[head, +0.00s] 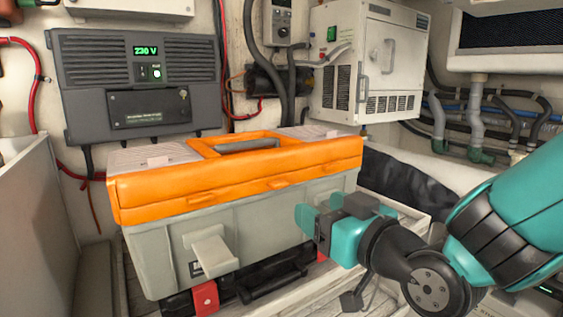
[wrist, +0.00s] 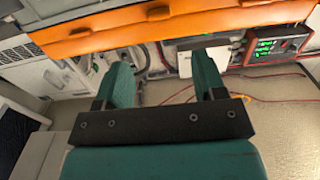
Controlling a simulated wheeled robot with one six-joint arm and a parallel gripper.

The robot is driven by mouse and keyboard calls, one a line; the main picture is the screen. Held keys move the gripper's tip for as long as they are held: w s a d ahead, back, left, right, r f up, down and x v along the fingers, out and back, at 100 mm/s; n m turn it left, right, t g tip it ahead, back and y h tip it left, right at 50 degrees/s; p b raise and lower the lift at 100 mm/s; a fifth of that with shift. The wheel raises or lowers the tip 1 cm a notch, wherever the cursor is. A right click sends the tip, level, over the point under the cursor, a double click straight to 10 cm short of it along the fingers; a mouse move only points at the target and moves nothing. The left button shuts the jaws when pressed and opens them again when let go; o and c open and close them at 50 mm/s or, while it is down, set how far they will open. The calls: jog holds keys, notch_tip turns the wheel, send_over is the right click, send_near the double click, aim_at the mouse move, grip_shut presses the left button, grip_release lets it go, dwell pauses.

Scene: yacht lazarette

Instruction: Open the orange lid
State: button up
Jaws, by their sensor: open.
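The orange lid (head: 240,172) sits closed on a grey toolbox (head: 265,228), with a dark grey handle (head: 248,146) recessed in its top. A pale grey latch tab (head: 212,252) sticks out from the box front, left of centre, below the lid's edge. My gripper (head: 312,214) is open and empty in front of the box's right part, below the lid. In the wrist view the lid (wrist: 150,32) crosses the top, beyond my two teal fingers (wrist: 163,78). A pale block, perhaps a latch, shows behind the right finger. I cannot tell whether a finger touches the box.
The box stands on a pale surface with a pale wall (head: 45,190) at the left. A grey 230 V unit (head: 140,80) and a white cabinet (head: 368,62) hang behind. Hoses and pipes (head: 478,115) line the back right. Red cables (wrist: 240,97) show in the wrist view.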

aim_at(282, 185)
jog(key=p+x, duration=0.4)
jog(key=x, duration=0.7)
jog(key=shift+w+a, duration=0.25)
jog(key=shift+c, duration=0.2)
